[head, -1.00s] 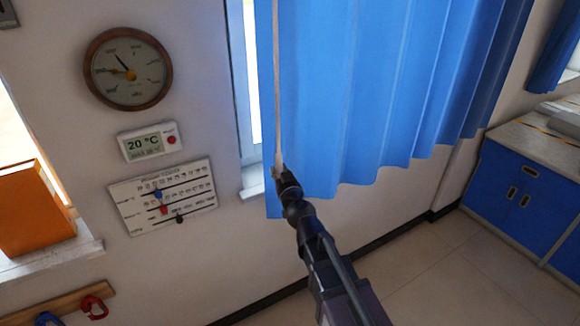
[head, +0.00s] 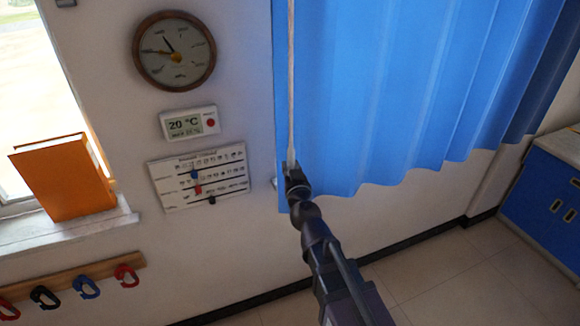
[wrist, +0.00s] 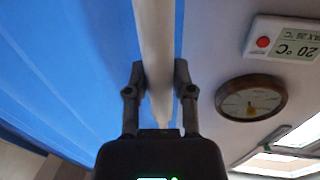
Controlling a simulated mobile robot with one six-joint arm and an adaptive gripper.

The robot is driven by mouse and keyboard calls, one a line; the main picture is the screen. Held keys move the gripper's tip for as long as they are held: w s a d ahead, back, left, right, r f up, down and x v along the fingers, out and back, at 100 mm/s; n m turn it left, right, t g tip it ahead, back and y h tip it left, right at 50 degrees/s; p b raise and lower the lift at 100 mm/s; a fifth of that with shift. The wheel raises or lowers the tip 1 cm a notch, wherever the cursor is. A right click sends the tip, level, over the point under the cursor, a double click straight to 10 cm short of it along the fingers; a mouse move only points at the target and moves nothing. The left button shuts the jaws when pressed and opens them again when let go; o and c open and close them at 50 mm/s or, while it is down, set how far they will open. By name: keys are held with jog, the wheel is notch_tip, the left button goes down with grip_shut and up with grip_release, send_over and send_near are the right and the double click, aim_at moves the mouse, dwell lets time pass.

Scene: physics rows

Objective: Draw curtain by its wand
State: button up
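The blue curtain (head: 400,90) hangs in folds from the top of the head view, its left edge near the wall instruments. The pale, thin wand (head: 291,80) hangs almost straight down along that left edge. My gripper (head: 293,172) is at the wand's lower end, in front of the curtain's lower left corner. In the wrist view the wand (wrist: 155,40) runs between the two fingers of my gripper (wrist: 158,75), which close on it from both sides. The curtain (wrist: 65,70) fills the left of that view. The wand's top is out of view.
A round dial (head: 174,51), a thermometer display (head: 190,123) and a slider calendar (head: 199,177) are on the wall left of the curtain. An orange book (head: 63,178) stands on a windowsill. Hooks (head: 80,287) are below. A blue cabinet (head: 545,205) stands right.

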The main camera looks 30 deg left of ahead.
jog(key=o, duration=0.4)
jog(key=shift+s+a, duration=0.15)
jog(key=shift+s, duration=0.1)
jog(key=shift+w, duration=0.1)
jog(key=shift+d+r, duration=0.1)
jog(key=shift+d, duration=0.1)
